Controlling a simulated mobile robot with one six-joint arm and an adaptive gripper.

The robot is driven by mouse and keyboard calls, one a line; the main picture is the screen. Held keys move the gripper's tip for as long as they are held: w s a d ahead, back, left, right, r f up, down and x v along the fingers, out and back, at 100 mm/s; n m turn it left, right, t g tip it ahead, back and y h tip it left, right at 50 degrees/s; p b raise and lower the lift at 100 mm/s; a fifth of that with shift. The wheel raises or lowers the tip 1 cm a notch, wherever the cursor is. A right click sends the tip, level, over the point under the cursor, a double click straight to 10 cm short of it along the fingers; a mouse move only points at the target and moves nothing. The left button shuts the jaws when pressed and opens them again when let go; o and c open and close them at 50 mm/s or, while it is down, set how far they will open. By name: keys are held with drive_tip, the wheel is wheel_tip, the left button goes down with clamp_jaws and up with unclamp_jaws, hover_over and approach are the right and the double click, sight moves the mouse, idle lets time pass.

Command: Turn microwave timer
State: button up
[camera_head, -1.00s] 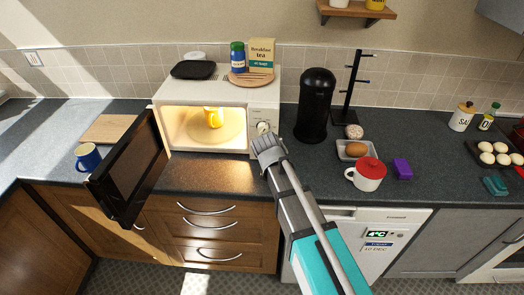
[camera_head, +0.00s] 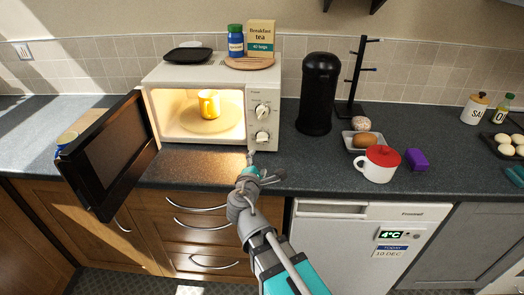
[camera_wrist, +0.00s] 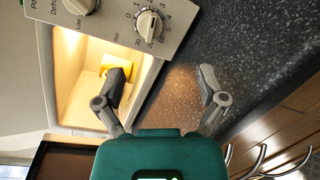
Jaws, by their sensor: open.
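The white microwave (camera_head: 160,75) stands on the counter with its dark door (camera_head: 108,158) wide open to the left. The timer knob (camera_head: 262,138) is the lower of two round knobs on its right-hand panel. The timer knob also shows in the wrist view (camera_wrist: 148,25), ringed by numbers. A yellow mug (camera_head: 208,103) stands on the turntable in the lit cavity. My gripper (camera_head: 256,170) is just in front of and below the timer knob, not touching it. In the wrist view my gripper (camera_wrist: 162,82) has its two fingers spread apart with nothing between them.
The upper knob (camera_head: 262,111) is just above the timer knob. A tea box (camera_head: 260,38) and a blue jar (camera_head: 235,42) sit on top of the microwave. A red-lidded white mug (camera_head: 376,166), an egg dish and a black canister (camera_head: 316,95) stand to the right.

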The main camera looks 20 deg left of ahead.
sight(261, 141)
drive_tip(key=s+n, duration=0.1)
drive_tip(key=n+y+b, duration=0.1)
drive_tip(key=shift+s+a+f+n+t, duration=0.1)
drive_tip(key=shift+s+f+n+t, duration=0.15)
drive_tip(key=shift+s+n+t, duration=0.15)
drive_tip(key=shift+s+r+n, duration=0.15)
drive_tip(key=shift+n, duration=0.35)
drive_tip(key=shift+a, duration=0.1)
drive_tip(key=x, duration=1.4)
drive_tip(key=shift+r, duration=0.15)
drive_tip(key=shift+s, duration=0.1)
drive_tip(key=c, duration=1.1)
drive_tip(key=shift+c, duration=0.2)
drive_tip(key=shift+m, duration=0.3)
